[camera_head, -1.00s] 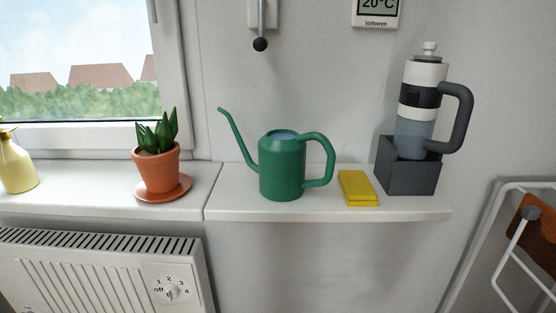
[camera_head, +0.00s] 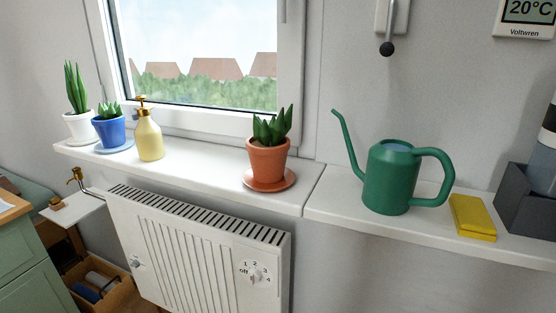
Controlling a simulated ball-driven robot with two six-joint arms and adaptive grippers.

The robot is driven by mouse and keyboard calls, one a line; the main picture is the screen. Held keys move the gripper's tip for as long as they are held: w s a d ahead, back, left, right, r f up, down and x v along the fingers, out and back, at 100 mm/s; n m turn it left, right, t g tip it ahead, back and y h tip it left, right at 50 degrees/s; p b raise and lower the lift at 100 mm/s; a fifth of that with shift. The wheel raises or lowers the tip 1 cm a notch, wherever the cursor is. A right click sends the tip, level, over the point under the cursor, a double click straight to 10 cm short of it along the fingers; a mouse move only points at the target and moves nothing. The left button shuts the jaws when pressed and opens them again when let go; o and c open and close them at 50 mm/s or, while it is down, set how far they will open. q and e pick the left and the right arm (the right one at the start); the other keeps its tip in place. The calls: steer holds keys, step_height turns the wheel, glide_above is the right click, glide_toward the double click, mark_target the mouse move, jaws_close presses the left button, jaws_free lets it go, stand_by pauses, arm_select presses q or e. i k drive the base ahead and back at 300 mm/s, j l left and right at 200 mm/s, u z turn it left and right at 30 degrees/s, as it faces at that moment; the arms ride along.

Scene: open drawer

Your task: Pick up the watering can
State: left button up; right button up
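The green watering can (camera_head: 388,180) stands upright on the white shelf (camera_head: 330,208) right of the window. Its long thin spout points up and to the left, and its loop handle (camera_head: 447,178) is on the right side. Its top opening is partly visible and looks bluish inside. Neither of my grippers shows in the head view.
A terracotta pot with a plant (camera_head: 267,158) stands on a saucer left of the can. A yellow sponge-like block (camera_head: 472,216) and a dark grey box (camera_head: 527,205) are to its right. A yellow spray bottle (camera_head: 149,135) is farther left. A radiator (camera_head: 195,245) is below the sill.

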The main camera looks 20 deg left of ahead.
mark_target(389, 180)
steer(key=k+l+z, duration=0.1)
steer(key=z, duration=0.25)
steer(key=k+l+z, duration=0.1)
steer(key=z, duration=0.25)
steer(key=l+z, duration=0.35)
steer(key=k+j, duration=0.05)
